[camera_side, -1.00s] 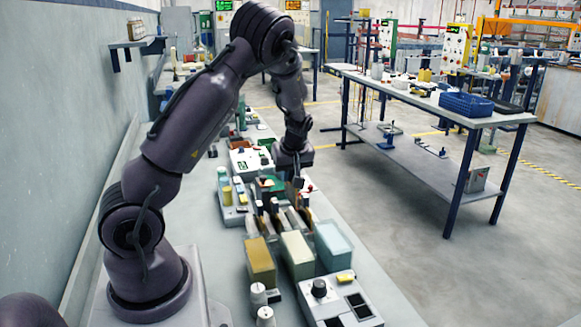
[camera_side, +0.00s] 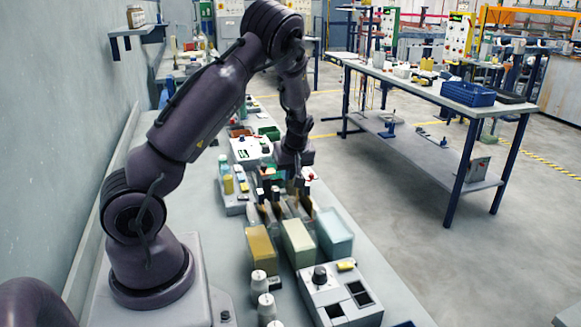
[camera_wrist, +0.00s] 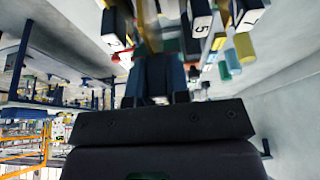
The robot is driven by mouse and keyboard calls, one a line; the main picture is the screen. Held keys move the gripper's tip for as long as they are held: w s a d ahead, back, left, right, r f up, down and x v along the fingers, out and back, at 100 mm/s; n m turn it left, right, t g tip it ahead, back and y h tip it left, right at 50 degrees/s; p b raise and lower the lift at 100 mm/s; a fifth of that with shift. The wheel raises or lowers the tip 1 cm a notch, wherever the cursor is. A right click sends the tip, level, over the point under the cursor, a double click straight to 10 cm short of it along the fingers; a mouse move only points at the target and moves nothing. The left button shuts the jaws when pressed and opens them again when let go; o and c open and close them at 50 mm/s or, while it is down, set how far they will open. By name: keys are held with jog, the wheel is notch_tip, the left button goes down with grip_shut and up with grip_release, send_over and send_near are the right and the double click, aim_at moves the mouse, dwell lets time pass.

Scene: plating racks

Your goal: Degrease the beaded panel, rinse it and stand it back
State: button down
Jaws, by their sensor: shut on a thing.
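My gripper (camera_side: 298,183) is low over the far right end of the row of upright panels. Its dark fingers (camera_wrist: 163,78) are close together in the wrist view, shut on a panel mostly hidden by them. Several thin brownish panels (camera_side: 267,213) stand side by side in the rack, with dark and pale tops. I cannot tell which one is beaded. Three tanks stand on the near side of the panels: a yellow one (camera_side: 261,250), a cream one (camera_side: 298,243) and a pale blue-green one (camera_side: 334,234). In the wrist view a white tag marked 5 (camera_wrist: 203,22) is close to the fingers.
A grey control box (camera_side: 341,293) and white knobbed cylinders (camera_side: 260,284) stand on the near bench. A device with small bottles (camera_side: 232,188) is left of the panels. A second table with a blue basket (camera_side: 467,94) stands right, across open floor.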

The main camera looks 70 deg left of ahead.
aim_at(290, 189)
jog(key=shift+f, duration=2.75)
jog(key=c, duration=1)
grip_release()
jog(key=v, duration=1.3)
jog(key=shift+f, duration=0.1)
